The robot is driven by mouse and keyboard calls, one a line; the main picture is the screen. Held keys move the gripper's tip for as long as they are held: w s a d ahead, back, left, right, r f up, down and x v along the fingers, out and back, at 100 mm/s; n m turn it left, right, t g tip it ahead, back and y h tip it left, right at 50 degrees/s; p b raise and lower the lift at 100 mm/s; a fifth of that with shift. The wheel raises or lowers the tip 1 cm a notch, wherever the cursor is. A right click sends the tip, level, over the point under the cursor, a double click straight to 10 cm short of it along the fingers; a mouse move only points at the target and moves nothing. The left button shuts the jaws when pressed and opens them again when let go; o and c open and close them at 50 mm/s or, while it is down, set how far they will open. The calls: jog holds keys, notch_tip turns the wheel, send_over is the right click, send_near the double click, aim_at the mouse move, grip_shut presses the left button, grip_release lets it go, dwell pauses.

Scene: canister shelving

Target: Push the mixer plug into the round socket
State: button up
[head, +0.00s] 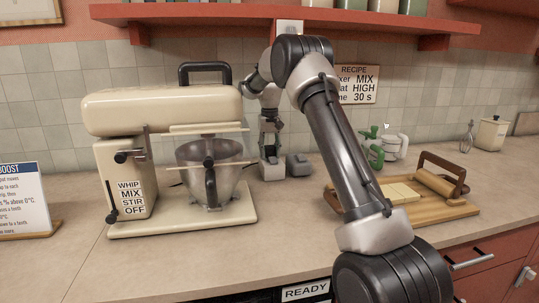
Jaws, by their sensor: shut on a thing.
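The cream stand mixer (165,112) stands on the counter at the left, with a steel bowl (212,170) under its head. My gripper (270,147) points down just right of the mixer, toward the back of the counter. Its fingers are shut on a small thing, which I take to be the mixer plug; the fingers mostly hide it. A light grey block (272,171) is directly below the fingertips, and a darker grey block (298,164) sits right beside it. I cannot make out the round socket's opening or whether the plug touches it.
A wooden board (440,207) with pale slabs and a rolling pin lies at the right. A red shelf (180,14) hangs above.

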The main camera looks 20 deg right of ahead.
aim_at(270, 146)
jog(key=shift+r, duration=2.55)
